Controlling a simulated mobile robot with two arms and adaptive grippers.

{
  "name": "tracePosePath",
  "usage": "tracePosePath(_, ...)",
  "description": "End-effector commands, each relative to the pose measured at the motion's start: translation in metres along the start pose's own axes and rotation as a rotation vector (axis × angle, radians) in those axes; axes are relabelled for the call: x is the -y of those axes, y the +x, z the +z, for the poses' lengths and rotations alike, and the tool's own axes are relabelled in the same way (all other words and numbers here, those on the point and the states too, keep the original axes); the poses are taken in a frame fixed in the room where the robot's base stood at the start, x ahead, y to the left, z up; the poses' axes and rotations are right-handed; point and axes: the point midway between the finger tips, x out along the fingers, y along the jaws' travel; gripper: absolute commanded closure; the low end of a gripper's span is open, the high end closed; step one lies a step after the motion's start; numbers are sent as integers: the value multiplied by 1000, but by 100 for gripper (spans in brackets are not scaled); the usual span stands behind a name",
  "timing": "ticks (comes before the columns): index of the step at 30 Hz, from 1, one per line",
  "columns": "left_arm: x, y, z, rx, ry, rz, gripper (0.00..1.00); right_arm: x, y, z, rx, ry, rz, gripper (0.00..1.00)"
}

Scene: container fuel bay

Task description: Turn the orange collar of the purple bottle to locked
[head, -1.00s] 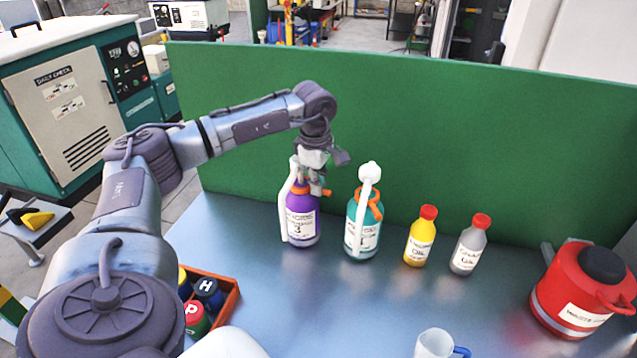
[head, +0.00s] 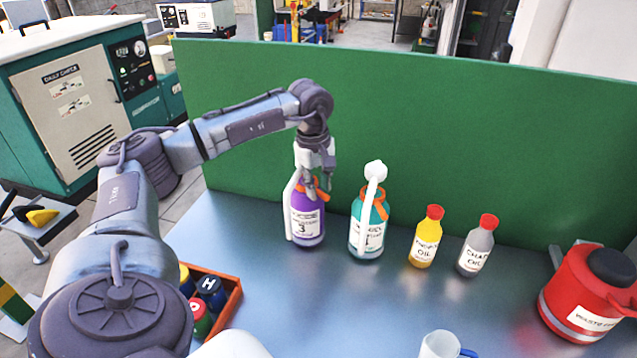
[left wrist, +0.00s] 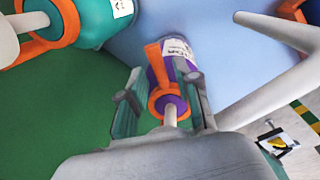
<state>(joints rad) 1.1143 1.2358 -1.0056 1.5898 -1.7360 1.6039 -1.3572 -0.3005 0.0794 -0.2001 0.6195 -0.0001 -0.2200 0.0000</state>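The purple bottle (head: 307,222) stands upright on the bench, labelled 3, with a white spout (head: 290,208) down its left side. Its orange collar (head: 322,183) is partly hidden by my left gripper (head: 318,190) in the head view. In the left wrist view the collar (left wrist: 156,102) rings the neck and its lever (left wrist: 153,58) points up toward the bottle's label. My left gripper (left wrist: 162,102) is around the collar, one finger each side, with a gap visible on the left. Whether the right finger touches is unclear. My right gripper is not seen.
A teal bottle (head: 362,242) with its own orange collar stands close on the right. Beyond it are a yellow bottle (head: 425,240), a grey bottle (head: 475,250) and a red waste can (head: 570,290). A green panel (head: 450,140) rises behind. An orange crate (head: 236,297) sits front left.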

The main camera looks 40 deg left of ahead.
Motion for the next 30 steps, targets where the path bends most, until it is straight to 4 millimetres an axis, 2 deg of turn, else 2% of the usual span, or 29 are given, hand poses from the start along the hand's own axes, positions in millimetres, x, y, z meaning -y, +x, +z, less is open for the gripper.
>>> tracePosePath(8,0,0,0,0,-1,-1,61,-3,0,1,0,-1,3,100)
tracePosePath(13,-1,-12,0,-1,-1,1,61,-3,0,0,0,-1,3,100)
tracePosePath(24,-1,-87,0,0,-1,5,61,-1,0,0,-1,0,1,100)
tracePosePath(30,-1,-113,0,0,-1,1,61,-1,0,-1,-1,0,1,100)
